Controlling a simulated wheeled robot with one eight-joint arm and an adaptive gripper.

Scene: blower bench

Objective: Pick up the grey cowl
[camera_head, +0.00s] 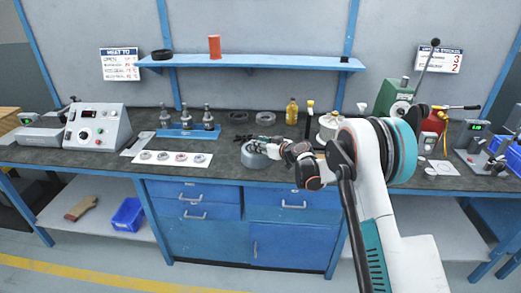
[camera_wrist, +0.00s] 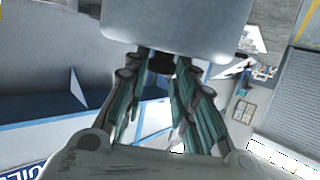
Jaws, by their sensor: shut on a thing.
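The grey cowl (camera_head: 258,162) is a round, wide grey piece over the front middle of the bench in the head view. My gripper (camera_head: 263,147) reaches it from the right and is shut on it at its upper part. In the wrist view the cowl (camera_wrist: 178,22) fills the top middle as a smooth grey body, with the fingers of my gripper (camera_wrist: 165,62) against its lower edge. The fingers hide part of it. I cannot tell whether its underside touches the bench.
The dark bench top (camera_head: 225,170) holds a control box (camera_head: 97,127) at left, a blue stand with several fittings (camera_head: 188,131), a white strip with several rings (camera_head: 170,158), dark rings (camera_head: 265,118) and a yellow bottle (camera_head: 292,111) behind. A blue shelf (camera_head: 250,62) hangs above.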

